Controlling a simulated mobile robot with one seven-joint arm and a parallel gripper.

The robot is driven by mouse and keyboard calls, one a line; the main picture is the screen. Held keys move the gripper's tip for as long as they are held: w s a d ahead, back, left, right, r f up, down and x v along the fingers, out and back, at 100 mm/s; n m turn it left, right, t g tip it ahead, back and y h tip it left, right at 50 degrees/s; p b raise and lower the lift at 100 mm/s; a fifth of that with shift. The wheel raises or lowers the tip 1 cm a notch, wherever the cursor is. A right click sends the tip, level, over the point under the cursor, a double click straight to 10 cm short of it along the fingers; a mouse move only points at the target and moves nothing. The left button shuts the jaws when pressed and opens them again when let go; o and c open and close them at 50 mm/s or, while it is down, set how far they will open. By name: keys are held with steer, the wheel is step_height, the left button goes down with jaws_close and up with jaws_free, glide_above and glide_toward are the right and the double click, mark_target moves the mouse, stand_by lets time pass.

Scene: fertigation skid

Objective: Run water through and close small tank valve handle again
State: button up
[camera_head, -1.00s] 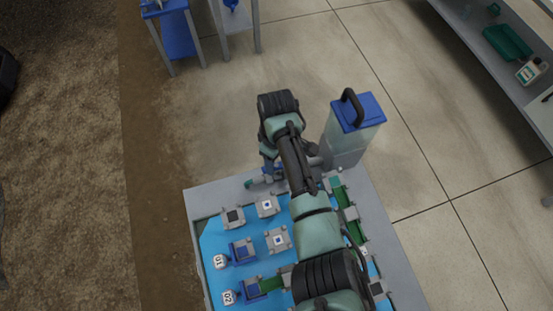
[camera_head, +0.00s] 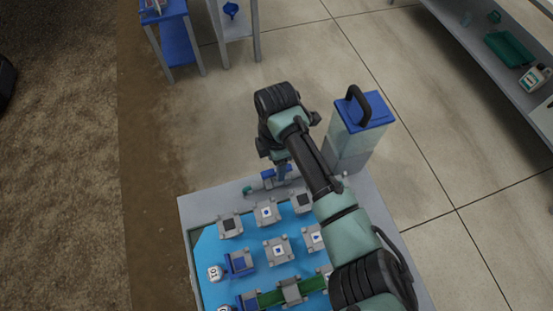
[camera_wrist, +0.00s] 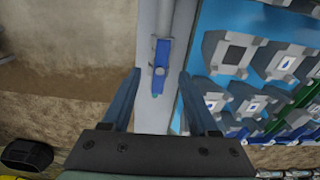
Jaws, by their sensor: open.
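The small tank (camera_head: 360,122) is a pale, see-through box with a blue lid and black carry handle, at the far right corner of the skid. A grey pipe runs left from it along the skid's far edge. The blue valve handle (camera_head: 267,174) sits on this pipe and appears to lie along it. In the wrist view the blue handle (camera_wrist: 161,58) shows between and beyond my fingers. My gripper (camera_wrist: 160,74) is open and empty. In the head view my gripper (camera_head: 281,168) points down over the pipe, and my wrist partly hides the valve; contact cannot be told.
The skid's blue panel (camera_head: 212,238) carries several grey blocks with square marks and blue and green handles, close to my arm. A blue-shelved stand (camera_head: 178,45) is at the back left. A long shelf (camera_head: 470,40) is at the right. The floor behind the skid is clear.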

steer(key=shift+f, duration=0.1)
stand_by(0.3)
steer(key=shift+f+b, duration=1.5)
steer(key=shift+f, duration=0.75)
jaws_close()
steer(key=shift+r+m, duration=0.1)
steer(key=shift+m, duration=0.2)
